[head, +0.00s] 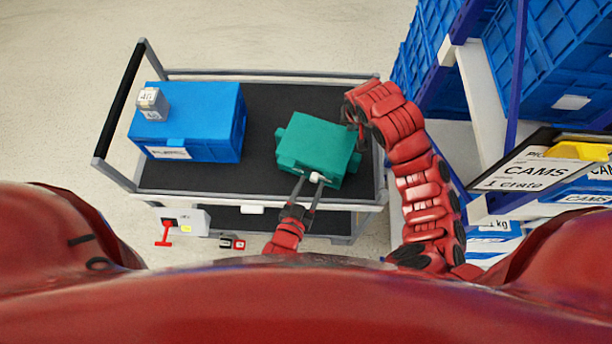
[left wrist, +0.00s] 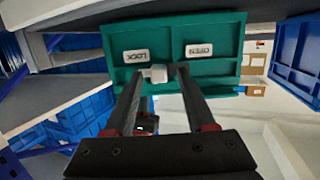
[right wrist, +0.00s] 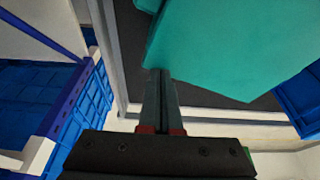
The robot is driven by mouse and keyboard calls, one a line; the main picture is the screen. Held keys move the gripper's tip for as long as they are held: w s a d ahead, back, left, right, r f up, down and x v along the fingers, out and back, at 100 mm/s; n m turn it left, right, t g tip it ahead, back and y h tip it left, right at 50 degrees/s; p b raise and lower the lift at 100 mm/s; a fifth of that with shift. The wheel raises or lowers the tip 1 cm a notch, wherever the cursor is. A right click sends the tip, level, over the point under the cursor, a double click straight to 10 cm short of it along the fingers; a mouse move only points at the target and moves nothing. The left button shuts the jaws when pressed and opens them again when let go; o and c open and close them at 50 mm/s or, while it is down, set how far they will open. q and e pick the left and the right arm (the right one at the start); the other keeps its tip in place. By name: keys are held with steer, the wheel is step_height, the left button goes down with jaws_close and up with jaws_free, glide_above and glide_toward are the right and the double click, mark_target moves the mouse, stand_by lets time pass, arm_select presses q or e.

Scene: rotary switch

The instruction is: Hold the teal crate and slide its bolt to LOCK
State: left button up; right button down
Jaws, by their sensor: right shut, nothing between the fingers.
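The teal crate (head: 318,143) sits on the right part of the cart's dark top. In the left wrist view its face (left wrist: 225,68) shows upside down, with a LOCK label (left wrist: 150,56) at left and an OPEN label (left wrist: 199,50) at right. The white bolt knob (left wrist: 157,74) is beneath the LOCK label in that picture. My left gripper (head: 308,181) is open, its fingers on either side of the knob, nearer the left finger in the wrist view. My right gripper (head: 358,128) is shut and empty against or very near the crate's right side; contact is unclear (right wrist: 160,74).
A blue crate (head: 208,120) with a small grey box (head: 152,104) on it stands on the cart's (head: 270,76) left. Shelving with blue bins (head: 560,50) rises at the right. A strip of bare cart top separates the two crates.

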arm_select(q)
steer(key=shift+s, duration=0.1)
arm_select(e)
steer(key=shift+s+f, duration=0.15)
steer(key=shift+f, duration=0.1)
arm_select(q)
steer(key=v, duration=0.5)
stand_by(0.4)
arm_select(e)
steer(key=shift+w+r+p, duration=0.2)
steer(key=shift+r+p, duration=0.5)
steer(key=shift+r, duration=0.65)
steer(key=shift+r+p, duration=0.8)
steer(key=shift+r, duration=1.05)
arm_select(q)
step_height(320, 180, up, 3)
steer(key=shift+f, duration=0.15)
